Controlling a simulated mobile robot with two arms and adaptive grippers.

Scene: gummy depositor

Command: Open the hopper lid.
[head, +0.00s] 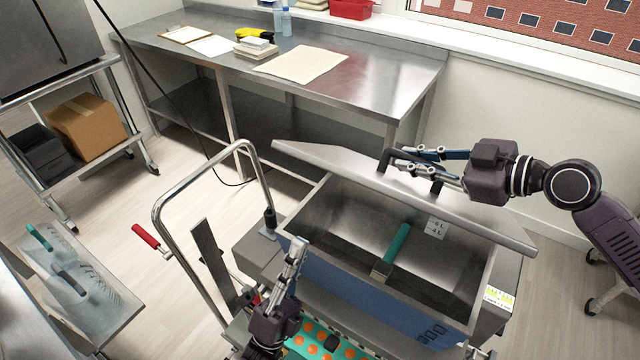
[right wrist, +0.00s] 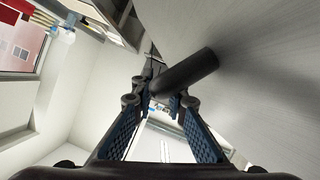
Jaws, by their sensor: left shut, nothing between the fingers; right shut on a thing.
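The hopper lid (head: 480,217) is a metal plate raised and tilted up over the far side of the open hopper (head: 340,215). The lid handle (head: 386,160) is a dark bar on the lid. My right gripper (head: 392,160) is shut on this handle; the right wrist view shows the dark handle bar (right wrist: 190,72) between its fingertips. My left gripper (head: 298,245) is shut and empty, pointing up in front of the hopper's near left wall. Inside the hopper lies a scraper with a teal handle (head: 398,243).
A chrome push handle (head: 160,215) stands left of the hopper. A teal tray with orange gummies (head: 300,347) is below the hopper front. A steel table (head: 350,85) with papers stands behind the lid. A small table (head: 115,310) with tools is at left.

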